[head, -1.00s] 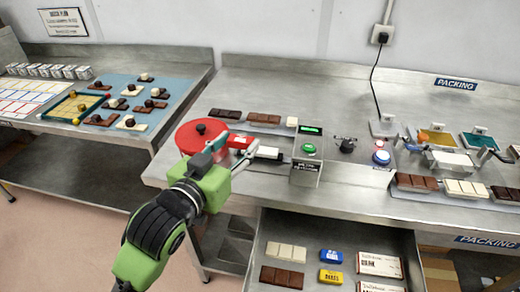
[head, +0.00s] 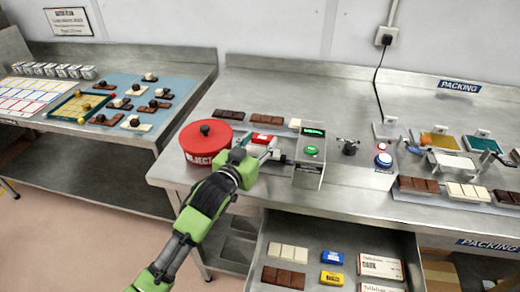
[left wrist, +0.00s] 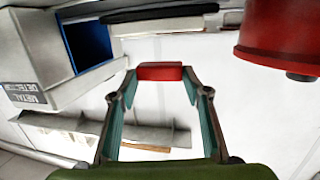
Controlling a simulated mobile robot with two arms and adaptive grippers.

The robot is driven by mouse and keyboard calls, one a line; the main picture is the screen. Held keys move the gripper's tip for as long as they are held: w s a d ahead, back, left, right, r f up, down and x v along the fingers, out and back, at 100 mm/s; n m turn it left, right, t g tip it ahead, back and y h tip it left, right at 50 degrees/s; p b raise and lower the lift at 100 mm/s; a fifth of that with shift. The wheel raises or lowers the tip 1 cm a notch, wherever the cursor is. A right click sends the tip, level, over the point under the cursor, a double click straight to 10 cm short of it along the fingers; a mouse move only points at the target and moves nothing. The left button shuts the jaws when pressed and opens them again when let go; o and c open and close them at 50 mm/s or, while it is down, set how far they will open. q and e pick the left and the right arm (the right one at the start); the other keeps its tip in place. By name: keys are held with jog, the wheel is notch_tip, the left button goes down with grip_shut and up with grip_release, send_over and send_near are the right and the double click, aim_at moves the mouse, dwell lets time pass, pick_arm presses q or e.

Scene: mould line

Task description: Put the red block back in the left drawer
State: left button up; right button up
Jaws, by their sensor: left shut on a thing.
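The red block (head: 262,138) is on the packing table, between the round red reject bin and the metal detector box. My left gripper (head: 262,147) has its fingers on it. In the left wrist view the red block (left wrist: 160,72) sits between the fingertips of the left gripper (left wrist: 160,76), which is shut on it. I cannot tell whether the block still touches the tabletop. The open drawer (head: 340,236) juts out below the table front, to the right of my left arm. My right gripper is not in view.
The reject bin (head: 207,142) stands just left of my gripper, the metal detector (head: 310,160) just right. The drawer holds chocolate bars (head: 288,252), a blue block (head: 332,257), a yellow block (head: 332,278) and white boxes (head: 381,267). Its back strip looks bare.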

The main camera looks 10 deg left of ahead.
aim_at(260, 151)
pick_arm(q)
jog(key=f, duration=0.1)
jog(key=f+p, duration=0.1)
jog(key=f, duration=0.1)
jog(key=shift+w, duration=0.4)
jog(key=shift+f+p, duration=0.2)
jog(key=shift+p, duration=0.1)
jog(key=shift+f, duration=0.1)
jog(key=shift+f, duration=0.1)
jog(key=o, duration=1.1)
